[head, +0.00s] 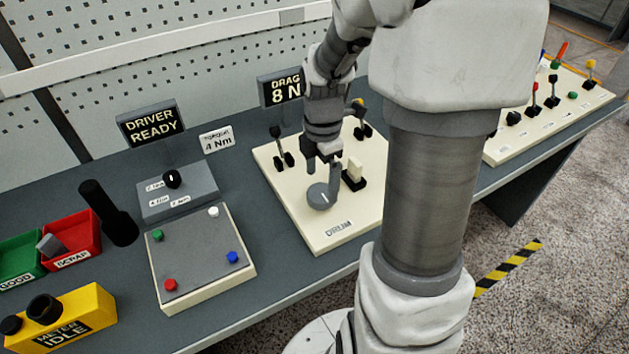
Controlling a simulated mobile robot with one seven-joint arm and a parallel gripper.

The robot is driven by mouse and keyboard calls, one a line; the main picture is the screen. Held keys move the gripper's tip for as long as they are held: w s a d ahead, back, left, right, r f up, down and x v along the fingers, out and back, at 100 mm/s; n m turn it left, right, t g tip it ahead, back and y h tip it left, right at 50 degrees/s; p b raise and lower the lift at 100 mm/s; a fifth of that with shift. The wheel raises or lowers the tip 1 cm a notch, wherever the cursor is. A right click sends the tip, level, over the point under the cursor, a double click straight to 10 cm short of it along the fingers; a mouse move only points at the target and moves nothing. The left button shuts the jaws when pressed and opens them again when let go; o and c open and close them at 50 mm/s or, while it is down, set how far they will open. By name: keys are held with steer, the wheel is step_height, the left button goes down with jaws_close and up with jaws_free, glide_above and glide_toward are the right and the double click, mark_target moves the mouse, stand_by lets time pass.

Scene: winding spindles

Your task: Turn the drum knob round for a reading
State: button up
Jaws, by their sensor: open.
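The drum knob (319,197) is a round grey knob with a pale pointer line on its top. It sits on the cream panel (299,225), near the label DRUM (339,228). My gripper (322,168) is above the knob, pointing down, with its fingers open. One finger reaches down close by the knob's right edge; I cannot tell if it touches. A sign reading DRAG 8 N (284,88) stands behind the panel, partly hidden by my arm.
Black levers (280,148) and a cream-topped switch (353,172) stand on the panel near the knob. To the left are a grey selector box (176,192), a plate with coloured pegs (195,250), a black driver (108,212) and a yellow meter (62,320) reading IDLE.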

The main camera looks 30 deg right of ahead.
mark_target(321, 192)
steer(key=shift+f, duration=1.75)
steer(key=c, duration=1.2)
steer(key=shift+c, duration=0.2)
